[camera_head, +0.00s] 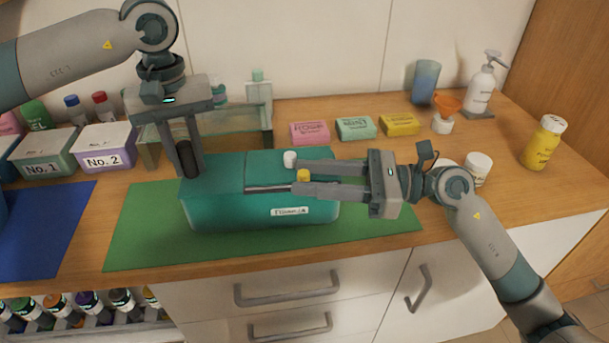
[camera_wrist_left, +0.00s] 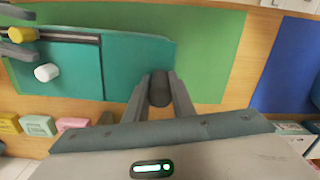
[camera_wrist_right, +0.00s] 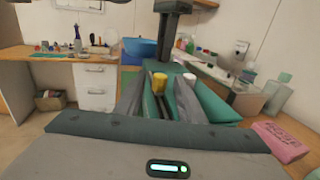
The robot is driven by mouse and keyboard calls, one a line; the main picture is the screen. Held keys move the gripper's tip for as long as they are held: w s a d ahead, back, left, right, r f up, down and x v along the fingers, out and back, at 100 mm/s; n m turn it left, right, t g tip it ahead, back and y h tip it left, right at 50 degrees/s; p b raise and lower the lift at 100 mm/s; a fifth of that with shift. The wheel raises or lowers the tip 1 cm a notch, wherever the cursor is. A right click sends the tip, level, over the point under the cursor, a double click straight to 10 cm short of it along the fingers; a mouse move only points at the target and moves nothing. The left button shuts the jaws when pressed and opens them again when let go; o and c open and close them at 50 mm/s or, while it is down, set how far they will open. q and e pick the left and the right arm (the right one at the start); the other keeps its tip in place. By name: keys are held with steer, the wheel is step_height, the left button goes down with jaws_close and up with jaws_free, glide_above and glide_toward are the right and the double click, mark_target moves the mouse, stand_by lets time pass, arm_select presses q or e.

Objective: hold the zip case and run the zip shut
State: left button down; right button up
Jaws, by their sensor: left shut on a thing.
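The teal zip case (camera_head: 225,207) lies on a green mat, with a label on its front. My left gripper (camera_head: 188,176) points down at its left end and is shut on a dark upright cylinder (camera_wrist_left: 159,88). The zip track (camera_head: 268,188) runs along the top; a dark strip of it also shows in the left wrist view (camera_wrist_left: 75,38). A yellow knob (camera_head: 303,175) stands on the zip line. My right gripper (camera_head: 300,178) reaches in from the right, fingers open on either side of the yellow knob. A white knob (camera_head: 290,158) stands on the top behind it.
The green mat (camera_head: 140,245) has bare room in front of the case. Pink (camera_head: 310,133), mint (camera_head: 356,128) and yellow (camera_head: 400,124) blocks lie behind. Boxes No.1 (camera_head: 43,160) and No.2 (camera_head: 104,148) stand left. A white jar (camera_head: 479,170) stands by my right wrist.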

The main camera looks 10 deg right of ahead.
steer(key=v, duration=1)
steer(key=shift+d, duration=0.2)
jaws_close()
steer(key=w+d+r+n+g+h, duration=0.3)
steer(key=w+d+n+g, duration=0.1)
steer(key=w+d+g, duration=0.1)
steer(key=shift+w+d+r+n+g, duration=0.3)
steer(key=shift+d+r+g, duration=0.1)
steer(key=shift+d+g, duration=0.45)
